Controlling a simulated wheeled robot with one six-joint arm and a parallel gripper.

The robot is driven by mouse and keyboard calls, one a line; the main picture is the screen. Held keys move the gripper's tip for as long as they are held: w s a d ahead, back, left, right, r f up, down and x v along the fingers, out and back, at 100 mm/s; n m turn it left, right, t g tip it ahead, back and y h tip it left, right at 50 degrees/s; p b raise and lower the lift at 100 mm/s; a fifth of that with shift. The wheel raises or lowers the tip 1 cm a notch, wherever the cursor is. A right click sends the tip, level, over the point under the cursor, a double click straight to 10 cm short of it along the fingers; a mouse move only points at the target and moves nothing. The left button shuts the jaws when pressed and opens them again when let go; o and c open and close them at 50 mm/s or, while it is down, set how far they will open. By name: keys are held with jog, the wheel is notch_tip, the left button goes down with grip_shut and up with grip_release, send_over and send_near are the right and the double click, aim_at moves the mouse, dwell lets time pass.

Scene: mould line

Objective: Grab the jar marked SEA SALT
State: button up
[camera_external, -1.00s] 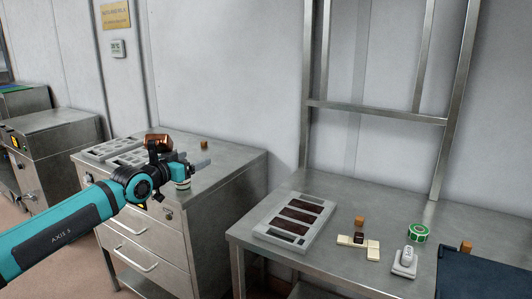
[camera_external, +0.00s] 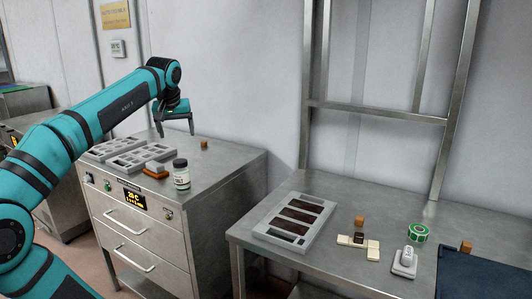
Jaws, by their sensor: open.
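A jar (camera_external: 181,175) with a dark lid and a pale label stands upright near the front edge of the steel drawer cabinet's top (camera_external: 225,163). The label's dark lettering seems to include SALT, but it is too small to read fully. My gripper (camera_external: 176,133) points down with its two fingers apart and nothing between them. It is above the cabinet top, higher in the picture than the jar and apart from it.
Grey moulds (camera_external: 122,152) lie left of the jar, with an orange-brown block (camera_external: 156,170) close beside it. A small brown cork-like piece (camera_external: 204,144) stands behind.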

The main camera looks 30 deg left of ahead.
jog(key=g, duration=0.1)
send_near(180, 161)
jog(key=shift+n, duration=0.4)
jog(key=x, duration=0.6)
jog(key=shift+s+f, duration=0.1)
jog(key=shift+s, duration=0.1)
jog(key=shift+x, duration=3.1)
jog(key=shift+w, duration=0.15)
jog(key=c, duration=1.2)
